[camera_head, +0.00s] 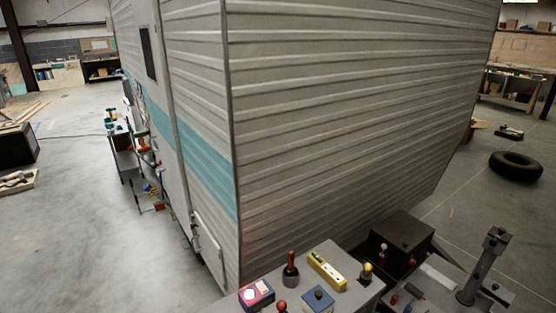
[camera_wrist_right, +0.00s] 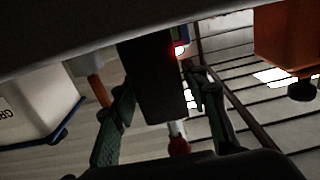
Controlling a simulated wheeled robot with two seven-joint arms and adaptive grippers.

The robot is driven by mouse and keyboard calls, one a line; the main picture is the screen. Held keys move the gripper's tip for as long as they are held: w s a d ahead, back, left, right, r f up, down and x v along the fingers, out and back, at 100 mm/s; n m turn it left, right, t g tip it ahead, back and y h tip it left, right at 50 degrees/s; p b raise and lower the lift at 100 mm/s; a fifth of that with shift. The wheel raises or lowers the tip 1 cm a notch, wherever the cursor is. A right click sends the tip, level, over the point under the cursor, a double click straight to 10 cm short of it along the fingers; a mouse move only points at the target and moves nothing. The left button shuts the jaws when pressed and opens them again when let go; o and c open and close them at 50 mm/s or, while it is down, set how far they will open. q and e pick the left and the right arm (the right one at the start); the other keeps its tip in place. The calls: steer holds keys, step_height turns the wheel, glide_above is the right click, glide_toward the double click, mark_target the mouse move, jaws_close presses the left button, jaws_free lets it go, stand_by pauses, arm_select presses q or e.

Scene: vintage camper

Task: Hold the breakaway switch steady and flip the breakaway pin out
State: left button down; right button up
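In the right wrist view a dark box-shaped body (camera_wrist_right: 155,85) hangs in the middle, with a small glowing red light (camera_wrist_right: 180,50) beside its upper right. A white stem with a red ball end (camera_wrist_right: 179,145) shows below it; it may be the breakaway pin. My right gripper (camera_wrist_right: 165,105) has its two fingers spread, one on each side of the dark body, with a gap at the right finger. Contact on the left is unclear. In the head view a red ball (camera_head: 281,306) lies near the bottom edge. I cannot tell which part there is the switch. Neither gripper shows in the head view.
A grey bench (camera_head: 345,291) carries a yellow level (camera_head: 327,270), a blue box (camera_head: 318,299) and a red-handled tool (camera_head: 291,262). The camper (camera_head: 350,110) stands close behind. A white bin (camera_wrist_right: 35,105) and an orange object (camera_wrist_right: 285,45) flank the right gripper.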

steer(key=shift+o, duration=1.4)
